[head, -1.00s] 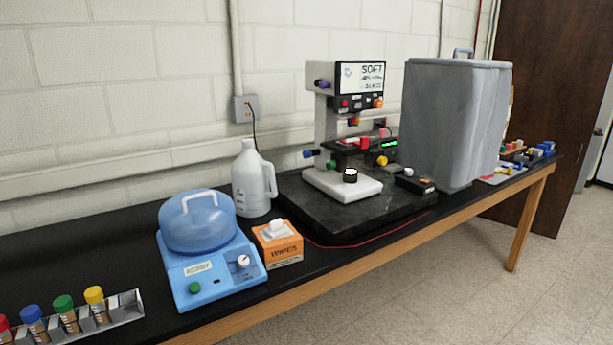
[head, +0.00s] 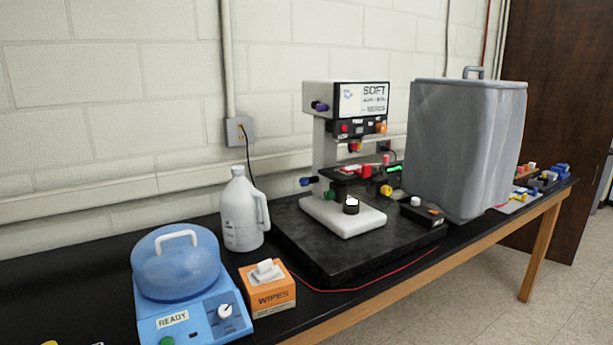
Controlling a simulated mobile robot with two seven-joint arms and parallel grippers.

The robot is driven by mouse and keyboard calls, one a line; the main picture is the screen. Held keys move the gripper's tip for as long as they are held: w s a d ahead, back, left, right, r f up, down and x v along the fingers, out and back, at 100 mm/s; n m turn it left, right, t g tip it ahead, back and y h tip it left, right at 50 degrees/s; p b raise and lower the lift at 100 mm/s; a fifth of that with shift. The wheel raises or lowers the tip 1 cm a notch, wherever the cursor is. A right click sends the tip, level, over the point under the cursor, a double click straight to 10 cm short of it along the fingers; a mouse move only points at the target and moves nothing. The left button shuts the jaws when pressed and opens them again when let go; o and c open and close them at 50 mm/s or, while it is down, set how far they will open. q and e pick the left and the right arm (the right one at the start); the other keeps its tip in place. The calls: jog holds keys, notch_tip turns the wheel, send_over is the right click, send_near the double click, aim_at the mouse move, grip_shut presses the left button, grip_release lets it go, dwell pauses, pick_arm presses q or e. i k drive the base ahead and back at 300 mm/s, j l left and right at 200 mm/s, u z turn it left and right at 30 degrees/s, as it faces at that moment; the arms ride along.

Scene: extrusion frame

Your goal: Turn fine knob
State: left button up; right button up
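A white and black microscope-like instrument (head: 322,150) stands upright on a dark slab (head: 310,255) on the bench. It carries several coloured knobs: a blue knob (head: 307,182) and a green knob (head: 328,196) on its left side, a yellow knob (head: 386,190) at the right of the stage, a purple knob (head: 320,107) and an orange knob (head: 381,128) on the head. I cannot read which one is the fine knob. A black round part (head: 351,205) with a white top sits on the white base. Neither of my grippers is in view.
A blue centrifuge-like device (head: 180,310), an orange wipes box (head: 268,295) and a white jug (head: 240,215) stand left of the instrument. A tall grey covered item (head: 463,150) stands right of it. A small black box (head: 422,215) and red cable (head: 340,290) lie near the front edge.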

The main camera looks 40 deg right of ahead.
aim_at(304, 181)
jog(key=i+l, duration=0.15)
jog(key=l, duration=0.25)
jog(key=i+l, duration=0.15)
jog(key=l, duration=0.2)
jog(key=i+l, duration=0.1)
jog(key=l, duration=0.3)
jog(key=i+l, duration=0.15)
jog(key=l, duration=0.25)
